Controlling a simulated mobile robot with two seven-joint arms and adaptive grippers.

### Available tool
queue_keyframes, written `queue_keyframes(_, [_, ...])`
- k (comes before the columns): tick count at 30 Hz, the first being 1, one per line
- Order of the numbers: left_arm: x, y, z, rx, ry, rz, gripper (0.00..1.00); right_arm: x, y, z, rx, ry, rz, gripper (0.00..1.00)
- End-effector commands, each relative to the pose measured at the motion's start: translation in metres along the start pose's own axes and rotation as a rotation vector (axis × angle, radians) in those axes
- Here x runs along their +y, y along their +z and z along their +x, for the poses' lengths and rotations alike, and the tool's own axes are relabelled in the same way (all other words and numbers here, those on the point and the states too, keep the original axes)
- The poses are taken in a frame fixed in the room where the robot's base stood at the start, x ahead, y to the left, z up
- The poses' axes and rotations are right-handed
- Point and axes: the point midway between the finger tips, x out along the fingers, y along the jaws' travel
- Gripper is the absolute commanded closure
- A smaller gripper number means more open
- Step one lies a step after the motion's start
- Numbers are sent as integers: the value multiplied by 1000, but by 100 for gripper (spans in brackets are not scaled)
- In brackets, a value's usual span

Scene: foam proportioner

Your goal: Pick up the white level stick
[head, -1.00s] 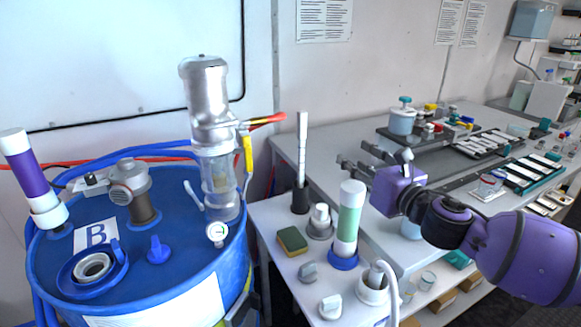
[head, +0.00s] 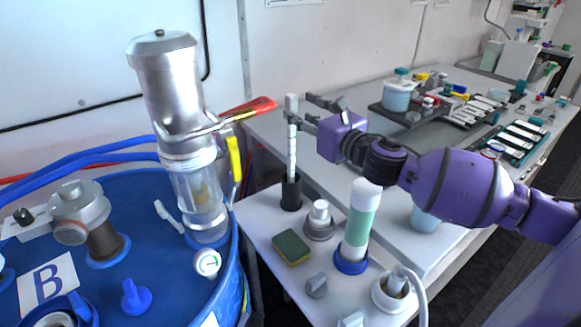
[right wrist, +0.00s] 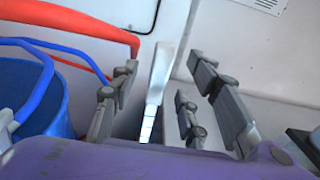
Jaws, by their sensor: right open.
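The white level stick (head: 292,150) stands upright in a black cylindrical holder (head: 291,192) on the small white table. In the right wrist view the stick (right wrist: 158,80) shows between the spread fingers. My right gripper (head: 299,107) is open, with its fingertips reaching the upper part of the stick from the right. The fingers (right wrist: 162,72) show on either side of the stick, and I cannot tell whether any touches it. My left gripper is not in view.
A blue drum (head: 125,210) with a metal and glass proportioner (head: 172,95) and red-yellow handles stands left of the stick. A sponge (head: 291,247), a white-green bottle (head: 359,225) and small fittings stand in front. A grey bench (head: 350,180) lies behind and to the right.

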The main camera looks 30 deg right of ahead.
Motion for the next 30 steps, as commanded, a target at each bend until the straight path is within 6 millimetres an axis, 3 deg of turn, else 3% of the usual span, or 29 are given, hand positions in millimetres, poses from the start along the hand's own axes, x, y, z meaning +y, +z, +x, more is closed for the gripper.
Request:
queue_keyframes(9, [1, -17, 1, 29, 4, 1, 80, -2, 0, 42, -4, 0, 2, 58])
queue_keyframes(19, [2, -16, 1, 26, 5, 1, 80, -1, -3, 49, 0, 1, 0, 58])
queue_keyframes(29, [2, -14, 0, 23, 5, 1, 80, -1, -2, 49, 0, 1, 0, 100])
queue_keyframes(30, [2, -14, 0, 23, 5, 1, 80, -1, -2, 49, 0, 1, 0, 100])
